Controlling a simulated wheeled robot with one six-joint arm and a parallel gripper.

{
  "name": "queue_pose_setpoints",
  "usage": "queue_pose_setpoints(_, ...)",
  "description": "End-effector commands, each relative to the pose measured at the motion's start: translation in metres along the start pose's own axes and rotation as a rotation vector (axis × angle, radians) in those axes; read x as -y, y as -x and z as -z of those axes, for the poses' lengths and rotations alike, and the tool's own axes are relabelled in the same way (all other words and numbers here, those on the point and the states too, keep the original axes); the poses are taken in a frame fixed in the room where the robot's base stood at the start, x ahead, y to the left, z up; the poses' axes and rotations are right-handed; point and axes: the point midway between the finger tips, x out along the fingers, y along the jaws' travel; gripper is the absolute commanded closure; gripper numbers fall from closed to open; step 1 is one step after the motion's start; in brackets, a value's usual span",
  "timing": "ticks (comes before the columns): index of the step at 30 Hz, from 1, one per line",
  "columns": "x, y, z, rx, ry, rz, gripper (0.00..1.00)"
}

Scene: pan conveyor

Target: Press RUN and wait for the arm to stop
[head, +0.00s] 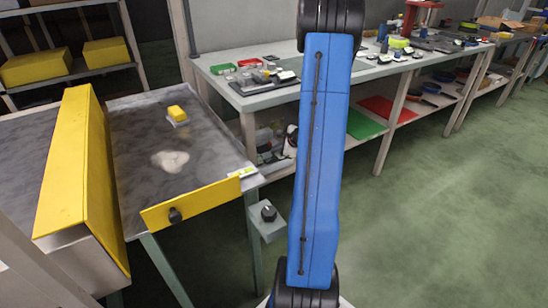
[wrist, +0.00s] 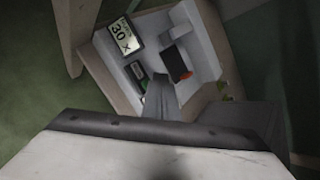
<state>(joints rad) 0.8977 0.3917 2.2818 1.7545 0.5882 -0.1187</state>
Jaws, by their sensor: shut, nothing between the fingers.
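In the wrist view a tilted pale control box (wrist: 206,55) carries a display (wrist: 123,37) that reads "30" and "X". A green button (wrist: 137,71) sits in a dark surround below the display; no RUN lettering is legible. My gripper (wrist: 160,90) shows as a grey wedge in front of the panel, its fingers shut and empty. Its tip is close to the green button's surround; I cannot tell whether it touches. A black piece with an orange-red edge (wrist: 186,76) lies to the right. In the head view my gripper is out of sight.
In the head view a grey table (head: 126,120) has yellow guards (head: 195,203) and carries a yellow block (head: 177,113) and a pale patch. A small box with a black knob (head: 268,212) stands at its corner. A long workbench (head: 260,100) runs behind. Green floor is open at right.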

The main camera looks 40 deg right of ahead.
Motion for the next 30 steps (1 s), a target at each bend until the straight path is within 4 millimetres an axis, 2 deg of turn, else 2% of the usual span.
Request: queue_pose_setpoints(30,-0.0044,-0.0059,0.0044,0.000,-0.001,0.000,1.00)
